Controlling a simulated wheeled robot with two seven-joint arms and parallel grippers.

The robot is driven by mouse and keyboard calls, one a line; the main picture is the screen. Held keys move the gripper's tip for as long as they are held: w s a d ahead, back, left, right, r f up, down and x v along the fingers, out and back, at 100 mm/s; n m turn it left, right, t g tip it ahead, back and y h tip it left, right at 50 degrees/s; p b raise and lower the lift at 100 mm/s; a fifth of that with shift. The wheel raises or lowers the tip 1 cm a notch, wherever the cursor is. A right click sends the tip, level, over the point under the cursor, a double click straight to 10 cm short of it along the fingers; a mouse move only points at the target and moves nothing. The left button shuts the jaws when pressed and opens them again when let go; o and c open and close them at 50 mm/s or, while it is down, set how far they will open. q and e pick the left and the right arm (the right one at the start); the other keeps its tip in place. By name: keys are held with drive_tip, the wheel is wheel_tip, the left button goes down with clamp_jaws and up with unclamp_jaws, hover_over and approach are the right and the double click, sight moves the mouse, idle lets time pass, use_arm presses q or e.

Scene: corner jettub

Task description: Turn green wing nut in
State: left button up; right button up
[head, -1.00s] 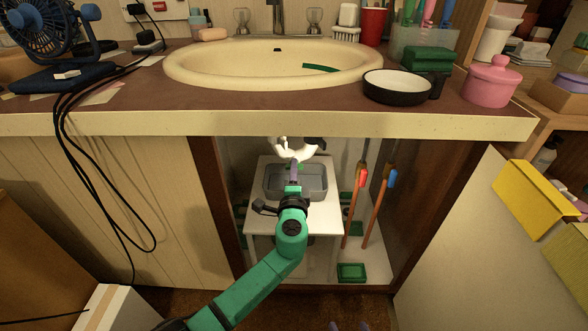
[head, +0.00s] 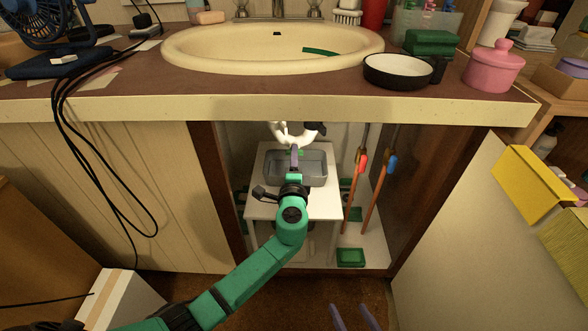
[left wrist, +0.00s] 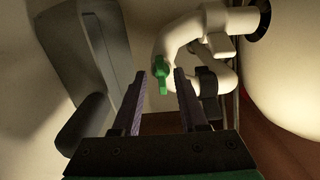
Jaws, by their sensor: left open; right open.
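The green wing nut (left wrist: 160,73) sits on a white pipe (left wrist: 185,42) in the left wrist view. It stands upright in the picture, just beyond and between the fingertips of my left gripper (left wrist: 160,80). The gripper is open and empty; I cannot tell whether it touches the nut. In the head view, the left gripper (head: 294,150) reaches into the cabinet under the sink, just below the white pipe (head: 292,133). A small green bit of the wing nut (head: 301,153) shows beside the finger there. My right gripper (head: 355,319) is open and empty at the bottom edge.
A grey tub (head: 315,170) stands on a small white table (head: 325,207) under the gripper. Two wooden-handled tools with red (head: 363,165) and blue (head: 392,163) parts lean to the right. Dark cabinet side walls (head: 215,175) bound the opening. The counter edge (head: 290,108) hangs above.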

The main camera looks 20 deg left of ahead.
use_arm(q)
drive_tip(key=p+v, duration=0.2)
drive_tip(key=v, duration=1.2)
drive_tip(key=shift+s, duration=0.1)
